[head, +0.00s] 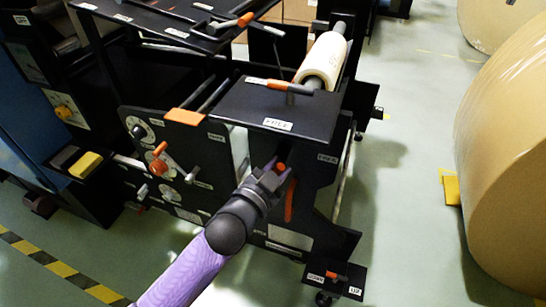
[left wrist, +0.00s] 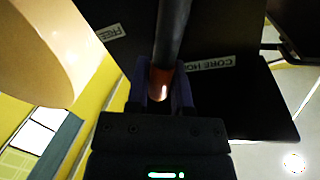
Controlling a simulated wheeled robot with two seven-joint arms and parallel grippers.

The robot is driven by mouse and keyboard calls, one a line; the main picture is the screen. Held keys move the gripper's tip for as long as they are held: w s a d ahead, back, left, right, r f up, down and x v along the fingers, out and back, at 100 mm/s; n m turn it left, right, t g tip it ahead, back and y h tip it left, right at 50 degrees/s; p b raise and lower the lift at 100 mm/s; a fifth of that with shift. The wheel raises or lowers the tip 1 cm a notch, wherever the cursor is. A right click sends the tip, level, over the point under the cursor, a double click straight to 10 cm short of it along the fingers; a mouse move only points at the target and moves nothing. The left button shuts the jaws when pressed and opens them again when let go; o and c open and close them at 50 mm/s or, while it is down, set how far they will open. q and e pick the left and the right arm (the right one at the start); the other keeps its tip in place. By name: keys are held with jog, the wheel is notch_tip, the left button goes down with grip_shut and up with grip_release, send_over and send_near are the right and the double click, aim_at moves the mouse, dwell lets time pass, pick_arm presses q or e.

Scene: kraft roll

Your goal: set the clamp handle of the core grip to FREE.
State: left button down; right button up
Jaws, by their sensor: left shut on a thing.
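My left gripper (head: 277,171) is at the front black panel (head: 318,180) of the machine. It is shut on the clamp handle, a dark rod (left wrist: 172,35) with an orange end (left wrist: 161,84). In the left wrist view the orange end sits between the two fingers of the left gripper (left wrist: 163,88). In the head view only a small orange bit of the handle (head: 281,166) shows past the fingers. A FREE label (head: 327,158) is on the panel, right of the gripper. The left wrist view also shows a CORE HOLD label (left wrist: 210,63). My right gripper is out of view.
A second orange-gripped handle (head: 288,87) lies on the black top plate above my gripper. A pale roll (head: 324,60) stands behind it. A small pedal (head: 335,275) is low in front.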

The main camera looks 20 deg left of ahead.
pick_arm(q)
jog(key=shift+d+m+y+p, duration=0.3)
jog(key=shift+m+y+p, duration=0.1)
jog(key=shift+m+p, duration=0.7)
jog(key=m, duration=0.1)
jog(key=m+p, duration=0.1)
jog(key=shift+d+f+m+g+y, duration=0.2)
jog(key=shift+f+m+g+y, duration=0.1)
jog(key=m, duration=0.2)
jog(key=f+m+y, duration=0.1)
jog(key=m, duration=0.2)
jog(key=shift+d+f+m+y, duration=0.2)
jog(key=shift+f+m+y, duration=0.1)
jog(key=shift+f, duration=0.05)
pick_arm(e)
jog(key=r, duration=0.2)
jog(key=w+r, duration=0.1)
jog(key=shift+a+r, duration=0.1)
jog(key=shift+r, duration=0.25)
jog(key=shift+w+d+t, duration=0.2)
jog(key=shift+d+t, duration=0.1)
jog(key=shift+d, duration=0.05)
